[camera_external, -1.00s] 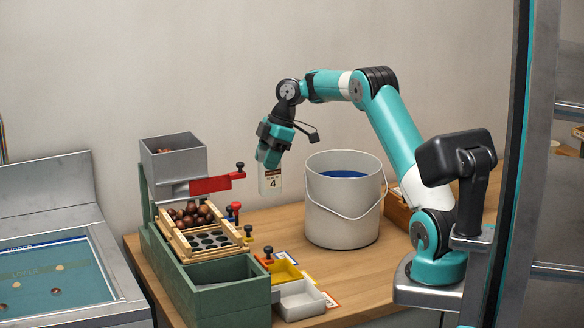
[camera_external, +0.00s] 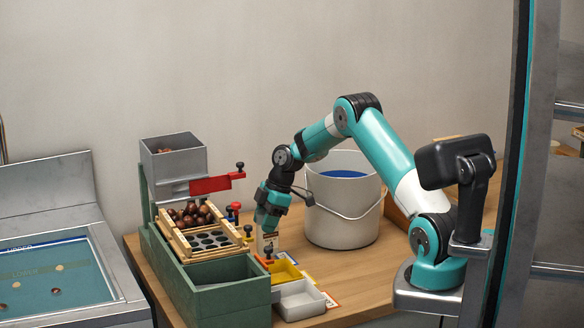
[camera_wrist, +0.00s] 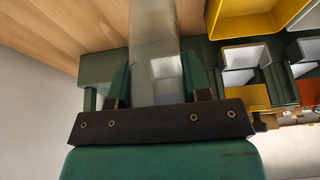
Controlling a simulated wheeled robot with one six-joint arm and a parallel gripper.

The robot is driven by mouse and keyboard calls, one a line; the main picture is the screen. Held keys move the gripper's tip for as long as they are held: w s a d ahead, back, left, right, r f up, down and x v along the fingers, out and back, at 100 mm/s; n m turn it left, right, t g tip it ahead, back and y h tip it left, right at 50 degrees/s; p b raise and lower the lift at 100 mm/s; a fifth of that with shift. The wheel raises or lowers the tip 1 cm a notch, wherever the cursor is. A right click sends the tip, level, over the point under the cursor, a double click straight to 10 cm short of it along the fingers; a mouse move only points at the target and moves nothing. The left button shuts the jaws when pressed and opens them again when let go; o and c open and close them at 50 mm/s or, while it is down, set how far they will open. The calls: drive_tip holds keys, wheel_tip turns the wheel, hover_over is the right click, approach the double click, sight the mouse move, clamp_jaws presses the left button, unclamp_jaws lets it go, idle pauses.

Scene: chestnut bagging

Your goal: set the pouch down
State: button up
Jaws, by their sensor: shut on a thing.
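The pouch (camera_external: 268,243) is a small pale, see-through packet with a printed label. My gripper (camera_external: 266,228) is shut on its top and holds it low over the table, between the green sorting stand and the white bucket. In the wrist view the pouch (camera_wrist: 154,60) stretches away between the two fingers of my gripper (camera_wrist: 157,85). Its lower end is partly hidden in the external view by the knobs and stand parts. I cannot tell whether it touches the surface below.
The green stand (camera_external: 232,305) carries a rack of chestnuts (camera_external: 190,213) and a grey hopper (camera_external: 172,156). A yellow tray (camera_external: 285,272) and a white tray (camera_external: 299,300) sit just in front. The bucket (camera_external: 342,222) stands close on the right. Bare wood (camera_external: 370,275) lies right of the trays.

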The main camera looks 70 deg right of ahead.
drive_tip(key=shift+f, duration=1.15)
drive_tip(key=shift+f, duration=0.1)
drive_tip(key=shift+f, duration=0.15)
drive_tip(key=o, duration=1.1)
drive_tip(key=shift+o, duration=0.2)
drive_tip(key=shift+r, duration=0.2)
